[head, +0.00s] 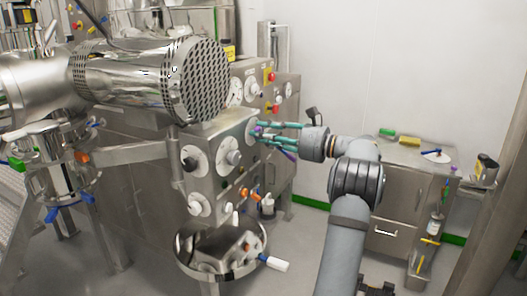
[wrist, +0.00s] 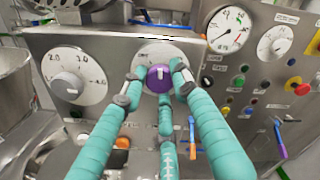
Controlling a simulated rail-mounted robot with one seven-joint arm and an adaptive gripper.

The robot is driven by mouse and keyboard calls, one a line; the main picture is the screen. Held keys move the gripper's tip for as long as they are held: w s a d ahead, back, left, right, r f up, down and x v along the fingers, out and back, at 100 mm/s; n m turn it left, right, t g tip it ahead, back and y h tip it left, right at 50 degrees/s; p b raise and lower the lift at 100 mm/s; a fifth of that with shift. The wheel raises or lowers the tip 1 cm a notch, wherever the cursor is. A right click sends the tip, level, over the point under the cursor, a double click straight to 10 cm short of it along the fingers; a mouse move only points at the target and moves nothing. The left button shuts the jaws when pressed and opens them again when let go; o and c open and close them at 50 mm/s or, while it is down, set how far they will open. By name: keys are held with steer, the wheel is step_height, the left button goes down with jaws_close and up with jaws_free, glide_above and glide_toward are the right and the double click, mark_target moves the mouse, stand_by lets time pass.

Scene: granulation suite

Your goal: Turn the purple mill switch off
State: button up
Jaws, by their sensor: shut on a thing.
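The purple mill switch (wrist: 159,78) is a round knob with a pale pointer mark, set on a white dial plate (wrist: 152,52) in the wrist view. The mark stands close to upright. My gripper (wrist: 158,84) has teal fingers with grey tips, and the tips are closed on both sides of the purple knob. In the head view my gripper (head: 259,131) reaches the panel from the right, and only a bit of the purple knob shows between the fingers. The fingers hide part of the dial plate's lower edge.
A grey knob on a numbered dial (wrist: 67,86) sits left of the switch. Gauges (wrist: 229,29), small coloured buttons and a red button (wrist: 298,86) lie to the right. A low cabinet (head: 405,185) stands behind my arm.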

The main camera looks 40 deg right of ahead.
steer(key=shift+n+b, duration=4.05)
steer(key=shift+n, duration=0.15)
steer(key=o, duration=1.1)
steer(key=shift+a, duration=0.1)
steer(key=shift+o, duration=0.2)
steer(key=v, duration=1.2)
